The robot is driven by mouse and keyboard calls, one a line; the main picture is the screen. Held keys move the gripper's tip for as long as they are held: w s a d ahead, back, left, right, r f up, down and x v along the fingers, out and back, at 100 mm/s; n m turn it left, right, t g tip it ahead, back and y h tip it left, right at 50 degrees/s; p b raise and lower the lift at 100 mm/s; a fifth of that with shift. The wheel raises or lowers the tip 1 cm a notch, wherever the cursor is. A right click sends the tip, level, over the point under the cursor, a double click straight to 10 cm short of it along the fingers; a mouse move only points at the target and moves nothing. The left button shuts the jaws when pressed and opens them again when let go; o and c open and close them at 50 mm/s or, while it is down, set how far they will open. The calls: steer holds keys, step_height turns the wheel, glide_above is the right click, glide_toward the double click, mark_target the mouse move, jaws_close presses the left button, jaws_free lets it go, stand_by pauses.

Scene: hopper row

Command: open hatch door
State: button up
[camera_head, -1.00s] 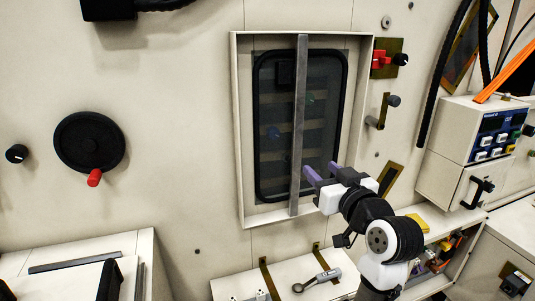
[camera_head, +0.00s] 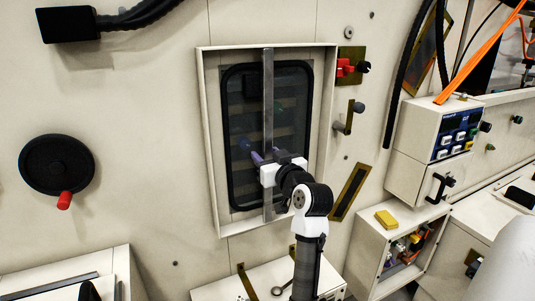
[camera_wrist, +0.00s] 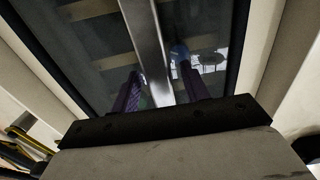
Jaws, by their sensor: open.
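The hatch door (camera_head: 297,98) is a dark window with a rounded black rim, set in a raised pale frame (camera_head: 206,130) on the wall. It looks shut. A vertical grey metal bar (camera_head: 268,100) runs down in front of it, from the frame's top to near its bottom. My gripper (camera_head: 266,157) is at the lower half of the bar, with its purple fingers apart. In the wrist view the bar (camera_wrist: 148,45) passes between the two fingers of my gripper (camera_wrist: 160,85); I cannot tell whether either finger touches it.
Right of the frame are a red-handled latch (camera_head: 346,67) and a small grey-knobbed lever (camera_head: 346,122). A black handwheel (camera_head: 57,164) is on the left. A control box (camera_head: 437,135) and an open cabinet (camera_head: 366,243) with a yellow block (camera_head: 385,219) stand right.

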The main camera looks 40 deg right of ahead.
steer(key=shift+w, duration=0.1)
jaws_close()
stand_by(0.4)
